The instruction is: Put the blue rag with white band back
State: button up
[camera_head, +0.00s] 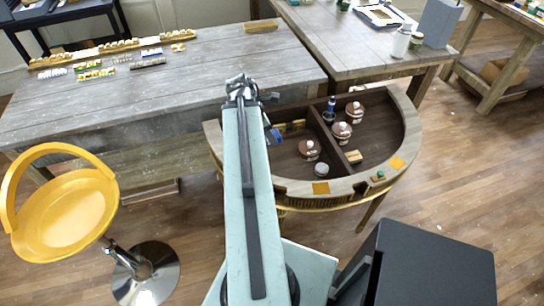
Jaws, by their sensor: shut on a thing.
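My arm reaches forward over the left side of the half-round gilt console (405,150). My gripper (268,120) is mostly hidden behind the arm's far end. A small blue piece, the blue rag (275,135), shows just right of the arm over the console's left compartment. My gripper is shut on it. Its white band cannot be made out clearly, and much of the rag is hidden behind the arm.
The console's divided top holds several brown and white pots (341,131), a dark blue bottle (329,112), a grey round lid (321,169) and a small tan block (353,157). A grey workbench (200,85) stands behind left. A yellow stool (65,210) stands at left.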

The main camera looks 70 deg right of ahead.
jog(key=shift+w+d+f+b, duration=0.15)
jog(key=shift+f+b, duration=0.15)
jog(key=shift+f, duration=0.05)
jog(key=b, duration=0.6)
send_over(281, 158)
jog(key=w, duration=0.1)
notch_tip(281, 158, down, 6)
jog(key=f+b, duration=1)
jog(key=shift+a, duration=0.35)
jog(key=shift+r+p, duration=0.3)
jog(key=shift+f, duration=0.1)
jog(key=o, duration=0.8)
jog(key=shift+f, duration=0.15)
jog(key=shift+c, duration=0.2)
jog(key=o, duration=0.4)
